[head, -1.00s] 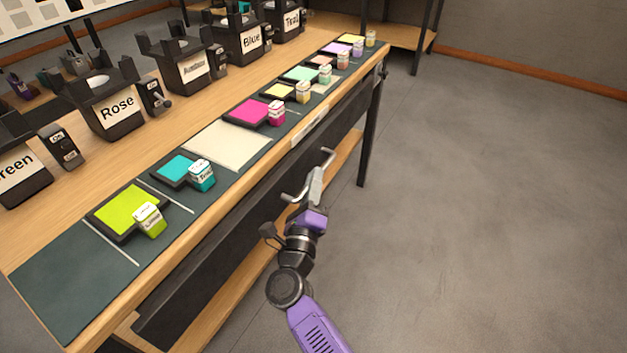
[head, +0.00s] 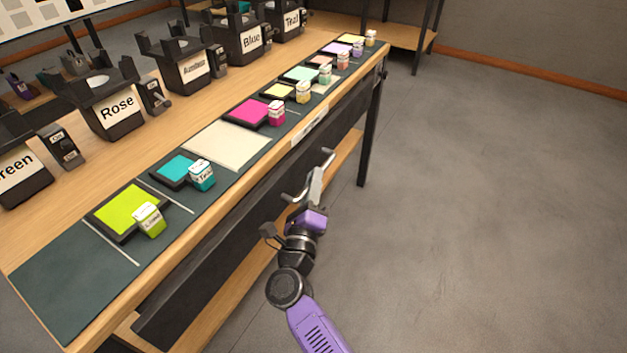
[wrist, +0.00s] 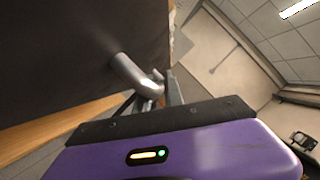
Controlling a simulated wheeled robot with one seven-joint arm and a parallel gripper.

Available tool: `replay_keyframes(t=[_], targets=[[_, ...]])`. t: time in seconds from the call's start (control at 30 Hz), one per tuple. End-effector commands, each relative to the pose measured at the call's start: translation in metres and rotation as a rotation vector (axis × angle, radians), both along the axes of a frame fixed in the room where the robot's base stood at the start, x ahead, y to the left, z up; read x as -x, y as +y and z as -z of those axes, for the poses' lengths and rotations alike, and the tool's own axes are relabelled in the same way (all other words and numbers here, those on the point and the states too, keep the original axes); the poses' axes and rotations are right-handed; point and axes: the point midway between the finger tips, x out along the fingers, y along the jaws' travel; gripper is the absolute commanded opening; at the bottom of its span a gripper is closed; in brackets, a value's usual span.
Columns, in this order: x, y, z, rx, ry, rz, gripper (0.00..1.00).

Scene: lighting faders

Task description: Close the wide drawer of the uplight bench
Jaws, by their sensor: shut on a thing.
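The uplight bench (head: 75,330) has a long dark drawer (head: 215,268) under its wooden top. The drawer front stands a little out from the bench edge. Its silver bar handle (head: 327,158) faces the open floor. My gripper (head: 315,185) is at the handle, shut on the bar. In the wrist view the handle (wrist: 135,75) runs from the dark drawer front (wrist: 60,50) to my fingers (wrist: 160,95); the purple gripper body hides part of the grip.
On the bench top lie several coloured gel squares with small labelled blocks, such as a lime one (head: 149,220) and a teal one (head: 201,175). Black lamp stands (head: 115,105) line the back. A lower wooden shelf (head: 348,150) runs beneath. The grey floor (head: 490,200) at right is clear.

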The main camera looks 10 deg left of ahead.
Motion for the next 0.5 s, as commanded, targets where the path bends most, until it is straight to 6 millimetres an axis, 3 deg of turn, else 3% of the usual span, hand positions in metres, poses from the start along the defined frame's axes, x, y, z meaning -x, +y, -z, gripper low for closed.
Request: replay_keyframes(t=[0.3, 0.5], targets=[[-0.012, 0.036, 0.004, 0.002, 0.001, -0.005, 0.0], [-0.014, 0.042, 0.001, 0.002, 0.002, -0.004, 0.0]])
